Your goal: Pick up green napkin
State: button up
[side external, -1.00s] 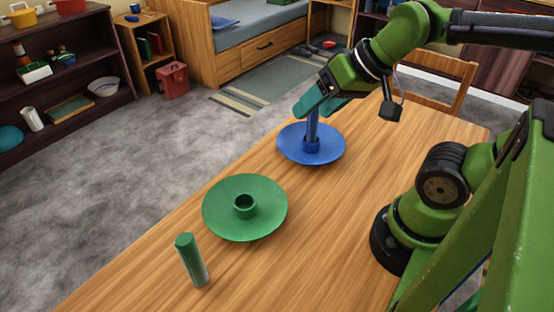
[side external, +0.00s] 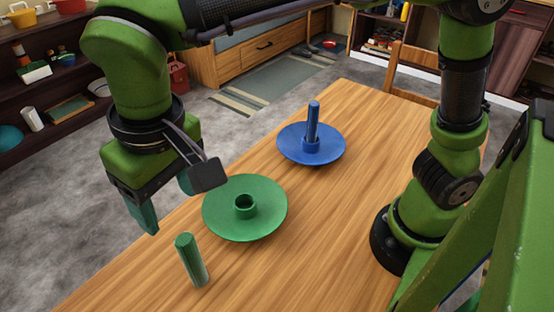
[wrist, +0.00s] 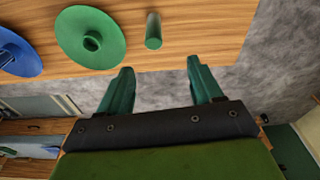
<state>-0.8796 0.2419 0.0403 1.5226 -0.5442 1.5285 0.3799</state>
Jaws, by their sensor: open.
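The green napkin (side external: 192,260) looks like a rolled cylinder standing upright on the wooden table, near its left edge. It also shows in the wrist view (wrist: 153,31), beyond my fingertips. My gripper (side external: 168,205) is open and empty, above and to the left of the napkin in the side view. In the wrist view its two fingers (wrist: 160,75) are spread wide, with table edge and grey floor between them. The gripper does not touch the napkin.
A green dish with a central ring (side external: 262,219) lies beside the napkin. Farther back, a blue dish (side external: 330,150) holds an upright blue roll (side external: 313,120) in its ring.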

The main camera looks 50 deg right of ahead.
aim_at(184, 239)
jog(key=shift+m, duration=0.7)
jog(key=f, duration=0.3)
jog(key=w+f, duration=0.1)
jog(key=f, duration=0.6)
jog(key=shift+w+d, duration=0.3)
jog(key=shift+w, duration=0.05)
jog(key=shift+w+d+f, duration=0.1)
jog(key=shift+w+f, duration=0.05)
jog(key=shift+f, duration=0.75)
jog(key=shift+w+d+f, duration=0.1)
jog(key=shift+w+f, duration=0.05)
jog(key=shift+f, duration=0.75)
jog(key=shift+w+f, duration=0.15)
jog(key=shift+f, duration=0.75)
grip_shut()
